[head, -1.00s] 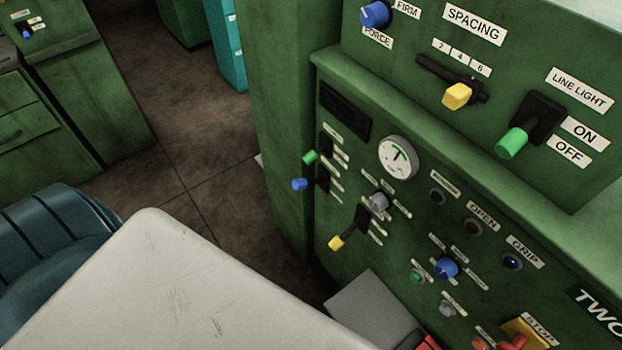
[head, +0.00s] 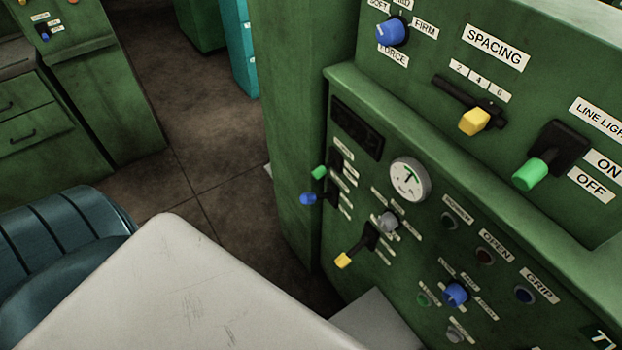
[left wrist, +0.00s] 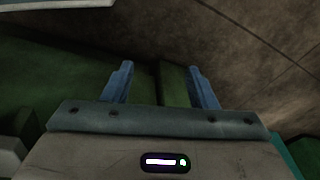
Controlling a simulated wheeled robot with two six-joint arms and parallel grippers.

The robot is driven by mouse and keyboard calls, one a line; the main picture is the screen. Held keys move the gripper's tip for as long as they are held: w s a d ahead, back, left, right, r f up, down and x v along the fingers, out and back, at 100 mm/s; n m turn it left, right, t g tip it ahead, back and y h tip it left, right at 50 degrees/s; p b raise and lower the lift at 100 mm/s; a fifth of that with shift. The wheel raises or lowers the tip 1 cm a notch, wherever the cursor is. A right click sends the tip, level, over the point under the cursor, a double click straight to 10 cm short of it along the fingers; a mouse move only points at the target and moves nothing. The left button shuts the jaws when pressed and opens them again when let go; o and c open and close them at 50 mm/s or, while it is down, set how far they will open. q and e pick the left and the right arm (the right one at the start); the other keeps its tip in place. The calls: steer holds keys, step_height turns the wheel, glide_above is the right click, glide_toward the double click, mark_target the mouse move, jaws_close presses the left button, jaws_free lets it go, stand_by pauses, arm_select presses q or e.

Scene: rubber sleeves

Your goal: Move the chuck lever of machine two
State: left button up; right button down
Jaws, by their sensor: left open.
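The green machine panel (head: 480,215) fills the right of the head view, with a cut-off "TW" plate (head: 604,338) at lower right. On its lower face are a yellow-tipped lever (head: 344,260), a green-tipped lever (head: 319,172) and a blue-tipped lever (head: 308,199). Their small labels are too blurred to read, so I cannot tell which is the chuck lever. Lamps labelled OPEN (head: 485,256) and GRIP (head: 525,295) sit to the right. My left gripper (left wrist: 161,85) shows in the left wrist view, open, with nothing between its fingers. My right gripper is out of view.
The upper panel has a blue force knob (head: 391,31), a yellow spacing lever (head: 474,122) and a green line light lever (head: 531,174). A round gauge (head: 410,180) is below. A pale surface (head: 175,290) fills the lower left foreground. Bare floor (head: 200,130) lies behind it.

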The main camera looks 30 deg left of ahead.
arm_select(q)
steer(key=w+d+r, duration=0.1)
steer(key=w+r, duration=0.3)
steer(key=r, duration=0.9)
step_height(320, 180, up, 25)
steer(key=m+t+h, duration=0.2)
steer(key=m+h, duration=0.1)
steer(key=h, duration=0.1)
glide_above(310, 202)
steer(key=s+a, duration=0.2)
steer(key=a, duration=0.1)
steer(key=x, duration=0.3)
steer(key=p+x, duration=0.1)
steer(key=x, duration=0.6)
steer(key=shift+a+f+p, duration=0.2)
steer(key=shift+f+p, duration=0.15)
steer(key=shift+f, duration=0.15)
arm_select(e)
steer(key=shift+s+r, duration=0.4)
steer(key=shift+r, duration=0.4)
arm_select(q)
steer(key=shift+c, duration=0.4)
jaws_close()
